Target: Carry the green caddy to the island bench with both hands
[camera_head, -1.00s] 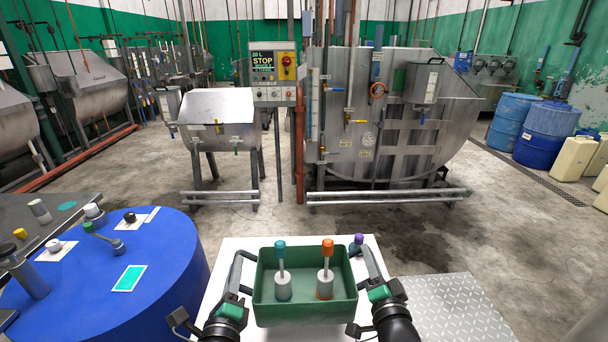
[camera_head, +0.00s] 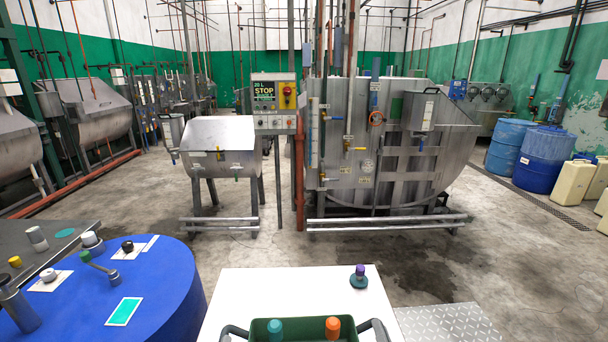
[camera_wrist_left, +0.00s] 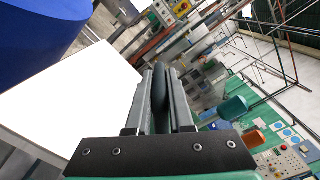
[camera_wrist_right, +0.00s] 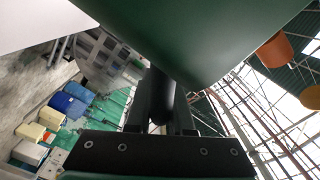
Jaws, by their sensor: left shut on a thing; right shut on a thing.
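The green caddy (camera_head: 262,326) is at the bottom edge of the head view, mostly cut off. A teal-topped bottle (camera_head: 275,328) and an orange-topped bottle (camera_head: 333,326) stand in it. My right gripper (camera_head: 376,329) is at its right side, only partly in frame; the right wrist view shows it (camera_wrist_right: 158,95) shut on a dark handle beneath the caddy's green wall (camera_wrist_right: 200,35). My left gripper (camera_wrist_left: 160,90) is shut on the dark handle on the other side. I cannot tell which surface is the island bench.
A white top (camera_head: 290,290) lies just beyond the caddy, with a purple-capped bottle (camera_head: 359,278) at its far right. A blue round table (camera_head: 165,290) with small items is on the left. A chequered metal plate (camera_head: 450,325) is at right. Concrete floor lies open beyond.

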